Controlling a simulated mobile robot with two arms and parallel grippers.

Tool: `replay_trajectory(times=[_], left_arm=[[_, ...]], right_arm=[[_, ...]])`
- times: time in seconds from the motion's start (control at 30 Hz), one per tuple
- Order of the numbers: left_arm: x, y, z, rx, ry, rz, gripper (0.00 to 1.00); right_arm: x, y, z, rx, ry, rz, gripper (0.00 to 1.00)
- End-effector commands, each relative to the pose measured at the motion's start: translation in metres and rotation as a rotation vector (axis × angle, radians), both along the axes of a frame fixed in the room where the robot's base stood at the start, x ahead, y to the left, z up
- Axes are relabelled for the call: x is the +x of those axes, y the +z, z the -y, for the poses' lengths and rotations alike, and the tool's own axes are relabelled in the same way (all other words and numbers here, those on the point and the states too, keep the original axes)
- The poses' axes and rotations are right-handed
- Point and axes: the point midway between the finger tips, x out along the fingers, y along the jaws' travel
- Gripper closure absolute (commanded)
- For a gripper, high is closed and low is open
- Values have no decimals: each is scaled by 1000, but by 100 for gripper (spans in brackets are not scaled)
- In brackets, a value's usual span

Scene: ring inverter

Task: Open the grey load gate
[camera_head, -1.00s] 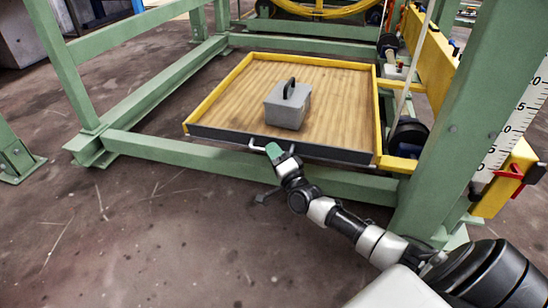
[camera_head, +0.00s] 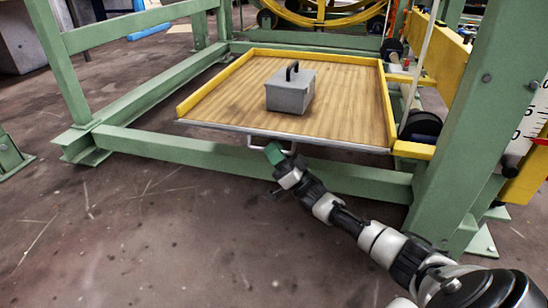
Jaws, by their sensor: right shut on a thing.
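The grey load gate (camera_head: 330,143) shows as a thin light grey strip along the front edge of the wooden platform (camera_head: 230,90). Its dark front face does not show now, and I cannot tell exactly how it is tilted. A pale bar handle (camera_head: 252,146) sticks out at the strip's front, left of its middle. My right gripper (camera_head: 273,152), with green fingers, is shut on this handle. The handle part between the fingers is hidden. My left gripper is out of view.
A grey block with a black handle (camera_head: 290,90) stands on the platform. Yellow rims (camera_head: 388,105) line its sides. A green beam (camera_head: 160,145) runs below the gate, and a green post (camera_head: 465,120) stands at right. The floor in front is clear.

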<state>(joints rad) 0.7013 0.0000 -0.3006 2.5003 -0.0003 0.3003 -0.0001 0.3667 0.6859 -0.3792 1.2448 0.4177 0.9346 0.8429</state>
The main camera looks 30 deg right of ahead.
Motion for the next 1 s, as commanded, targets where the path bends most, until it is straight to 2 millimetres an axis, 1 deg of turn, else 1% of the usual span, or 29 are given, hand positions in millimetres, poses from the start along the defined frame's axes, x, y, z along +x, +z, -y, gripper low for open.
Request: replay_trajectory(times=[0.03, 0.1, 0.5, 0.7, 1.0], left_arm=[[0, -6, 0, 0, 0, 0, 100], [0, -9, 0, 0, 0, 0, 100], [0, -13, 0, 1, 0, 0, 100], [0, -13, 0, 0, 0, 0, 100], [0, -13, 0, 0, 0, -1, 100]], right_arm=[[1, -5, 2, -32, -2, 30, 100], [2, -7, 2, -79, -2, 69, 100], [7, -17, 7, -272, 0, 237, 100], [8, -20, 8, -318, 0, 277, 100], [8, -20, 9, -332, 1, 292, 100]])
